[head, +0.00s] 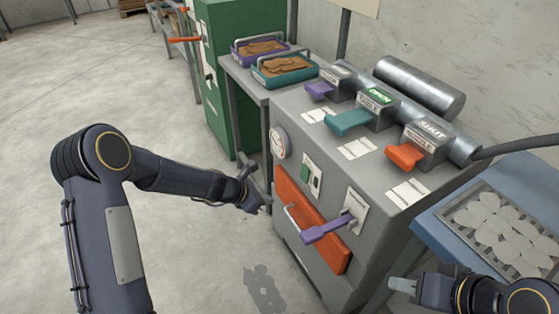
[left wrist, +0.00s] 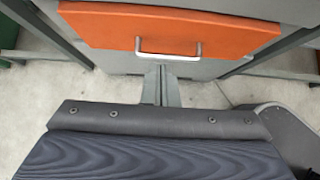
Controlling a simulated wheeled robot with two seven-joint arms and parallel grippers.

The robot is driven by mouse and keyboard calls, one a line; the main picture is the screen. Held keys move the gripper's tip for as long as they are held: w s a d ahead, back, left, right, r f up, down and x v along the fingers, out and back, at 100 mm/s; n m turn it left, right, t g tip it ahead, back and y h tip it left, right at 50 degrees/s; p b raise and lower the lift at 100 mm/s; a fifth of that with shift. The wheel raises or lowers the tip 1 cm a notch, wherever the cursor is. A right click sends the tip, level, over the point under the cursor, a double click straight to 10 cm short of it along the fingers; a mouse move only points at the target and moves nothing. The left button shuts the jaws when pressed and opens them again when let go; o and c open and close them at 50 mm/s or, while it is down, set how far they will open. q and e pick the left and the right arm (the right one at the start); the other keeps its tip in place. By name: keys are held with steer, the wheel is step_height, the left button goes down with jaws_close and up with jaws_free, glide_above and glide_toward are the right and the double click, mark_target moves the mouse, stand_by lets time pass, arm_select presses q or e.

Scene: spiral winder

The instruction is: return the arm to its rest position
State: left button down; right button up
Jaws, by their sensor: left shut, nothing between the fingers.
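My left arm reaches in from the left in the head view. Its gripper (head: 258,196) is beside the left edge of the machine's orange door (head: 303,212). In the left wrist view the fingers (left wrist: 160,88) are together, with nothing between them. They point towards the orange door (left wrist: 190,25) and its metal handle (left wrist: 168,50), which show beyond the fingertips; the fingers look apart from the handle. My right gripper (head: 403,286) is at the bottom right of the head view, partly cut off, and its jaws cannot be made out.
The grey machine (head: 292,110) carries a purple lever (head: 327,229) on its front and purple, teal and orange chutes on top. Two trays (head: 285,72) of brown material sit behind. A blue table with a rack (head: 480,215) of pale discs stands right.

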arm_select(q)
steer(key=shift+r, duration=0.1)
steer(key=s+a+r+m, duration=0.3)
steer(key=s+r+m, duration=0.3)
steer(key=r, duration=0.3)
steer(key=s+a+r+m, duration=0.3)
steer(key=s+r+m, duration=0.3)
steer(key=r, duration=0.4)
steer(key=s+a+m+y, duration=0.1)
steer(key=s+a+m, duration=0.1)
steer(key=s+m, duration=0.35)
steer(key=s+a+r+m+y, duration=0.1)
steer(key=s+a+m, duration=0.1)
steer(key=s, duration=0.6)
steer(key=s+a+m+y, duration=0.1)
steer(key=s+a+m, duration=0.15)
steer(key=s, duration=0.45)
step_height(320, 180, up, 16)
steer(key=m+p, duration=0.1)
steer(key=p, duration=1.5)
steer(key=shift+s+d+r+t+y, duration=0.2)
steer(key=shift+s+t+y, duration=0.1)
steer(key=shift+s, duration=0.05)
